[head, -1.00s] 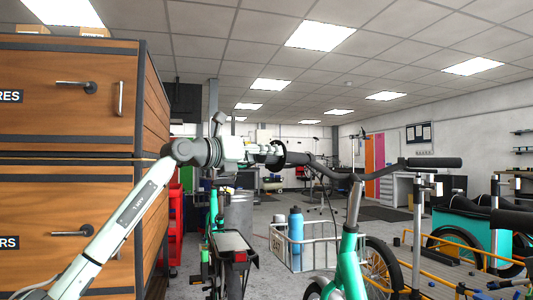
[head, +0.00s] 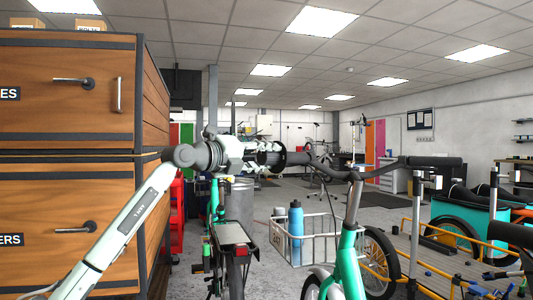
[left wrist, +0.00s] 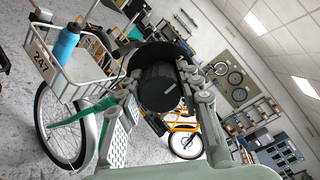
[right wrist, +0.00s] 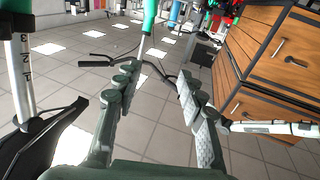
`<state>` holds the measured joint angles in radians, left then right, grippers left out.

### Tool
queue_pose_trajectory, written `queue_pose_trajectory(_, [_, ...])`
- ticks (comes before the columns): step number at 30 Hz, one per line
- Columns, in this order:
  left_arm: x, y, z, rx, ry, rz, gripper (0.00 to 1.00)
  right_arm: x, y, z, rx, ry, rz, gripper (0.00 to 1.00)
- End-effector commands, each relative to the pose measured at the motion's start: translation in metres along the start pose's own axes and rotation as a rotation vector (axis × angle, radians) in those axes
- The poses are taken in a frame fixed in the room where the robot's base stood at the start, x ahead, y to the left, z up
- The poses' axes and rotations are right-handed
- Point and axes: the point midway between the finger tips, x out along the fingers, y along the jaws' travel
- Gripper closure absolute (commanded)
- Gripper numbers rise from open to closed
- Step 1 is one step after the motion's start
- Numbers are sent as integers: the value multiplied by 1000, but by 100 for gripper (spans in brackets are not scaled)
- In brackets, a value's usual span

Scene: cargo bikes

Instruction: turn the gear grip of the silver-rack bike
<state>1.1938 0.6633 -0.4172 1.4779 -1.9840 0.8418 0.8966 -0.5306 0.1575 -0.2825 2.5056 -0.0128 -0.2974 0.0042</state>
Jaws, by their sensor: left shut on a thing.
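The green bike (head: 347,262) stands in front of me with its dark handlebar (head: 375,172) across the head view. My left gripper (head: 272,156) is at the left end of this handlebar. In the left wrist view the black ribbed gear grip (left wrist: 158,88) with a pale mark lies between the fingers of my left gripper, which is shut on it. I cannot make out which rack this bike carries. My right gripper (right wrist: 158,88) is open and empty in the right wrist view, its fingers apart; a handlebar shows beyond it.
A white wire basket (head: 305,241) with a blue bottle (head: 296,218) stands beyond the handlebar. Another bike (head: 231,240) with a flat rear rack stands left of it. A wooden drawer cabinet (head: 65,110) is close on the left. A teal cargo box (head: 462,215) stands at the right.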

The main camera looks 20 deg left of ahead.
Motion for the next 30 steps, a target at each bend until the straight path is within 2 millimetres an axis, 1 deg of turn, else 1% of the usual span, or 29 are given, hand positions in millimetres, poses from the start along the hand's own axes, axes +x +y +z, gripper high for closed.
queue_pose_trajectory(3, [0,0,1,-22,-1,0,94,0,3,8,-6,-38,6,60])
queue_pose_trajectory(6, [0,0,0,-31,-1,1,94,-1,5,11,-9,-54,9,60])
queue_pose_trajectory(17, [0,0,0,-33,-1,1,94,-1,5,12,-9,-58,9,60])
queue_pose_trajectory(18, [0,0,0,-33,-1,1,60,-1,5,12,-9,-58,9,60])
queue_pose_trajectory(21, [0,0,0,-33,-1,1,48,-1,5,12,-9,-57,9,60])
queue_pose_trajectory(22, [0,0,0,-32,-1,1,44,-1,5,12,-9,-57,9,60])
queue_pose_trajectory(30, [0,0,0,-31,0,1,44,-1,5,12,-10,-56,10,60])
